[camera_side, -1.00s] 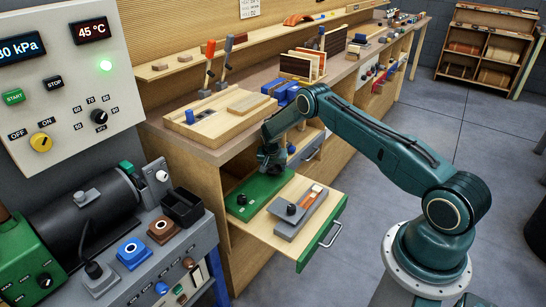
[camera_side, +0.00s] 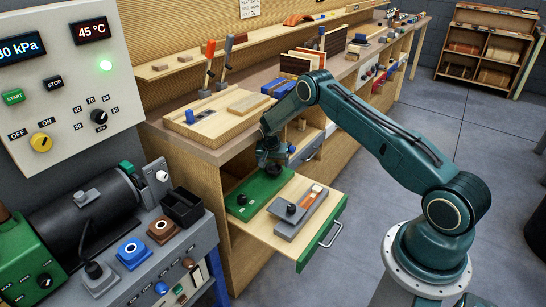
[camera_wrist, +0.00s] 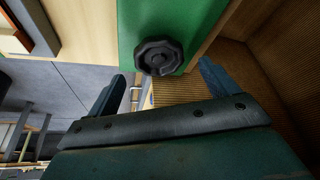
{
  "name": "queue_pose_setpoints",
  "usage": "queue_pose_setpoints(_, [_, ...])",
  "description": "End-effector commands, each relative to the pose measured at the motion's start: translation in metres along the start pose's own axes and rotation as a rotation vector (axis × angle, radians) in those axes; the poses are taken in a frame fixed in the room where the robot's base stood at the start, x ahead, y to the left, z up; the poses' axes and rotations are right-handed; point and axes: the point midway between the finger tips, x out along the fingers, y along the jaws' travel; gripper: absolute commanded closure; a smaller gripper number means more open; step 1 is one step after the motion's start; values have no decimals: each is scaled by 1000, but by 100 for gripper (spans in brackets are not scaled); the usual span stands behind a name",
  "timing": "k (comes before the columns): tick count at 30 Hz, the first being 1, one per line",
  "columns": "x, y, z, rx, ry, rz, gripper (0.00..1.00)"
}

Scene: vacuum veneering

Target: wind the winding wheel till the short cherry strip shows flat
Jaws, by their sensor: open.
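A dark faceted wheel (camera_wrist: 159,57) stands on a green plate (camera_wrist: 190,15) in the wrist view, just beyond my fingers. My gripper (camera_wrist: 162,76) is open and empty, a finger to each side below the wheel and apart from it. In the side view my gripper (camera_side: 271,163) is over the far end of the green plate (camera_side: 262,186) in the pulled-out drawer. A dark knob (camera_side: 241,199) shows at the plate's near end; I cannot tell if it is the same wheel. No strip can be made out as the short cherry strip.
A grey block (camera_side: 300,216) with a black knob (camera_side: 291,209) and an orange-brown piece (camera_side: 315,190) lies beside the green plate. The drawer front (camera_side: 322,232) is green with a metal handle. The bench top (camera_side: 205,150) overhangs behind, with a wooden fixture on it.

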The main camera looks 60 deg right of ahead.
Motion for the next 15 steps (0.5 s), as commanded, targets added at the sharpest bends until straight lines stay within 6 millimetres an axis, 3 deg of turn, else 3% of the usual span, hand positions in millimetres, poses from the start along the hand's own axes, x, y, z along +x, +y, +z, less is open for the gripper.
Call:
queue_pose_setpoints(3, [-17, 0, 0, 0, 1, -1, 14])
queue_pose_setpoints(15, [-34, 0, 46, -3, -1, 0, 14])
